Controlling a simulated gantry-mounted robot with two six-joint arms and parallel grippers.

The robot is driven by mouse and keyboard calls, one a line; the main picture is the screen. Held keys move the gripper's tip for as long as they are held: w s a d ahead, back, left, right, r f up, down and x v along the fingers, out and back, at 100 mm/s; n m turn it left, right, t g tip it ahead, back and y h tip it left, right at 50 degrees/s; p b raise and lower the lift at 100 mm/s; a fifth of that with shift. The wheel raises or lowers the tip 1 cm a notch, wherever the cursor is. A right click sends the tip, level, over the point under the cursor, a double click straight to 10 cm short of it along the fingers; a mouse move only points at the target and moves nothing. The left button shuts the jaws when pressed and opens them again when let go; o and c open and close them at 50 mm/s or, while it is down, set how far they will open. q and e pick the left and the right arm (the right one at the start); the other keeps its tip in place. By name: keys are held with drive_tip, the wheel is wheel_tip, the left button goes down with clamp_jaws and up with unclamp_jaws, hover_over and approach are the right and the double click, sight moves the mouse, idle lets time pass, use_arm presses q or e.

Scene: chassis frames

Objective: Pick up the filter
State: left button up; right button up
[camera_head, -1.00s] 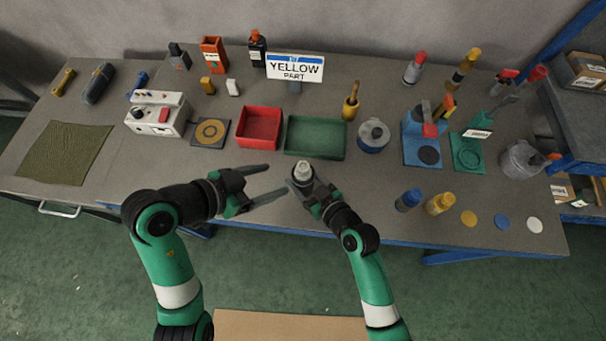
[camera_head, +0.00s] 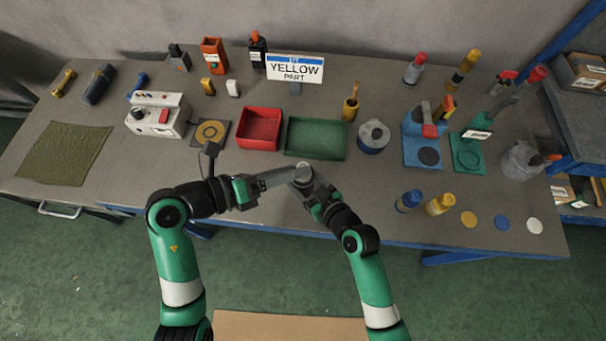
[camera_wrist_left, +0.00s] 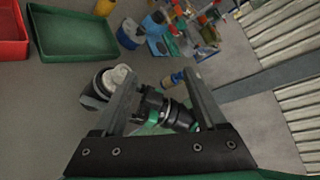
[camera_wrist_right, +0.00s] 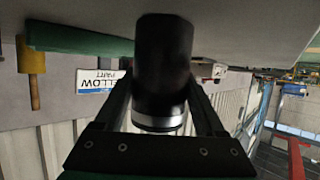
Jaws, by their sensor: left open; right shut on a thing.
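A short dark canister with a pale cap (camera_head: 303,174), which appears to be the filter, is held above the front of the table. My right gripper (camera_head: 314,190) is shut on it; in the right wrist view the black body with a silver band (camera_wrist_right: 162,75) stands between the fingers. My left gripper (camera_head: 288,178) is open, its fingers reaching to the canister from the left. In the left wrist view the canister (camera_wrist_left: 96,92) is by the left finger, partly behind it, and my right gripper shows between the fingers. Contact between left fingers and canister cannot be told.
A red bin (camera_head: 259,143) and a green bin (camera_head: 316,155) lie behind the grippers. A sign (camera_head: 295,68) reads "YELLOW PART". A grey-blue pot (camera_head: 373,136) and blue (camera_head: 409,201) and yellow (camera_head: 440,205) cylinders stand to the right.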

use_arm(q)
drive_tip(key=a+f+m+t+h, duration=0.2)
drive_tip(key=a+f+m+t, duration=0.25)
drive_tip(key=f+m, duration=0.45)
drive_tip(key=shift+g, duration=0.35)
drive_tip(key=x, duration=0.6)
drive_tip(key=shift+w+d+r, duration=0.1)
drive_tip(key=shift+w+d, duration=0.1)
drive_tip(key=shift+d, duration=0.05)
drive_tip(key=x, duration=0.5)
drive_tip(key=shift+s+d+r, duration=0.2)
drive_tip(key=shift+d+r, duration=0.05)
drive_tip(key=shift+r, duration=0.05)
clamp_jaws()
